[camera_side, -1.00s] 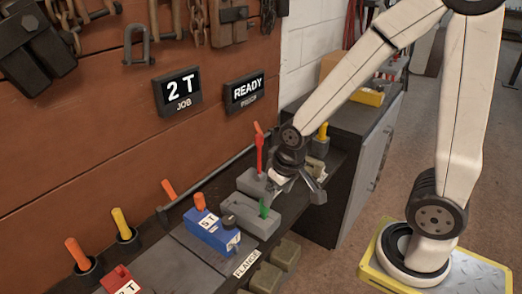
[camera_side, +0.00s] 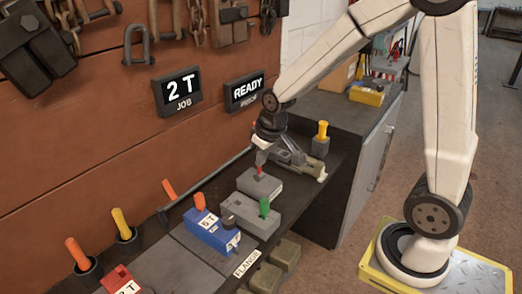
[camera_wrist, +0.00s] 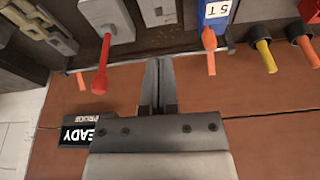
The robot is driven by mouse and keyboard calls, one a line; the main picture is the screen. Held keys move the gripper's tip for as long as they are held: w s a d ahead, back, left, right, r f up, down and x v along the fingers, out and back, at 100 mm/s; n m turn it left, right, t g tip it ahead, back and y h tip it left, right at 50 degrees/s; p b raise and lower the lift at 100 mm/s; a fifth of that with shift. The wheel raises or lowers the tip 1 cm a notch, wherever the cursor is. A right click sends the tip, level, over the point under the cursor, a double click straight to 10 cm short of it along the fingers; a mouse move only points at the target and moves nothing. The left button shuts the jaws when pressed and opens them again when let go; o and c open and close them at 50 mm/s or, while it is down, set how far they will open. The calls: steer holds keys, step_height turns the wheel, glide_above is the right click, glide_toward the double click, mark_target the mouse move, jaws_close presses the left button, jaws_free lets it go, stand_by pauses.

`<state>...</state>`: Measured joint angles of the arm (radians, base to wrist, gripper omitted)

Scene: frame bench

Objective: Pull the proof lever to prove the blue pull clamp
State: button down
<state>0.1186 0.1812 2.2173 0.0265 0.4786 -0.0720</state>
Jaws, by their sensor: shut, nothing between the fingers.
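The blue pull clamp (camera_side: 212,232) sits on the bench, marked 5 T, with an orange handle. It also shows in the wrist view (camera_wrist: 217,12). To its right in the side view is a grey block with a green lever (camera_side: 264,208). Behind that is another grey block (camera_side: 258,186) with a red lever (camera_side: 259,173), mostly hidden there by my gripper. In the wrist view the red lever (camera_wrist: 101,70) shows fully. My gripper (camera_side: 262,160) is shut and empty; in the wrist view its fingers (camera_wrist: 158,65) are right of the red lever, apart from it.
Wall signs read 2 T JOB (camera_side: 177,91) and READY PROOF (camera_side: 244,90). A red clamp (camera_side: 118,279) marked 2 T is at the front left. Orange and yellow handles (camera_side: 122,224) stand along the back. A yellow-handled piece (camera_side: 321,138) stands on the right.

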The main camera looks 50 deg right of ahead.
steer(key=w+d+r, duration=0.2)
steer(key=w+d, duration=0.5)
steer(key=w+d+r+m, duration=0.1)
steer(key=w+d+r, duration=0.1)
steer(key=w+d, duration=0.6)
steer(key=shift+r+t+h, duration=0.3)
steer(key=shift+r+t, duration=0.05)
steer(key=shift+t, duration=0.05)
step_height(320, 180, down, 9)
steer(key=shift+s+f, duration=0.2)
steer(key=shift+s, duration=0.1)
stand_by(0.3)
steer(key=shift+s, duration=0.2)
stand_by(0.3)
